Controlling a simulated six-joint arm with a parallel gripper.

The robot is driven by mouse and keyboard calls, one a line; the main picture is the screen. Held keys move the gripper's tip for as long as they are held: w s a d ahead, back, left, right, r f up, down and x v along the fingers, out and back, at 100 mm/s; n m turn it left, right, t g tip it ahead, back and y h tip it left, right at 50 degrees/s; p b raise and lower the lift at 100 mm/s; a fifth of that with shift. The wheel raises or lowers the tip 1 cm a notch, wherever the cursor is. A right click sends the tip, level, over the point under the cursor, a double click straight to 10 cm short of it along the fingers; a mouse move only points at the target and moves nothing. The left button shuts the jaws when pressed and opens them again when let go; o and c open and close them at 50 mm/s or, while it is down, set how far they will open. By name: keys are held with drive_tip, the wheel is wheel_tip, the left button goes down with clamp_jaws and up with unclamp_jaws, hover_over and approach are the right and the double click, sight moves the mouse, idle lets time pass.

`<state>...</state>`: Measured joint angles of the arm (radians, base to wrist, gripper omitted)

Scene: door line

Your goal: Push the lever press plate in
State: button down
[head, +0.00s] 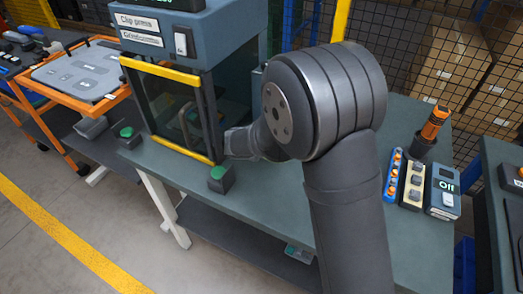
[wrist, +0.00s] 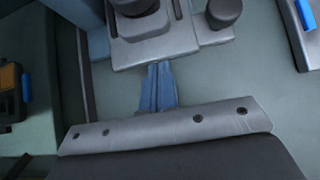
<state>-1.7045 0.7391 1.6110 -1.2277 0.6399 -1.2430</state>
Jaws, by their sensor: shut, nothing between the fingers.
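My gripper (head: 236,143) is low over the green-grey bench, just right of the glass-fronted cabinet, with the arm's large wrist joint in front of it. In the wrist view its narrow shut fingers (wrist: 158,78) point at the near edge of a grey metal plate (wrist: 155,52). A dark round part stands on this plate. It looks like the lever press plate, but I cannot be sure. The fingertips are at or very close to its edge; contact cannot be told. In the head view I cannot make out the lever press; my arm covers that part of the bench.
The cabinet (head: 180,107) has a yellow-edged front. A green button box (head: 220,178) stands near the bench's front edge. An orange-black tool (head: 434,124), a switch box (head: 442,199) and small trays stand right of my arm. A smaller plate with a black knob (wrist: 224,12) adjoins the grey plate.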

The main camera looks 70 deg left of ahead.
drive_tip(key=shift+w+a, duration=1.4)
drive_tip(key=shift+w, duration=0.05)
drive_tip(key=shift+s+d, duration=0.2)
drive_tip(key=shift+s, duration=0.1)
drive_tip(key=shift+s+d, duration=1.15)
drive_tip(key=shift+s, duration=0.05)
drive_tip(key=v, duration=1)
drive_tip(key=shift+d, duration=0.1)
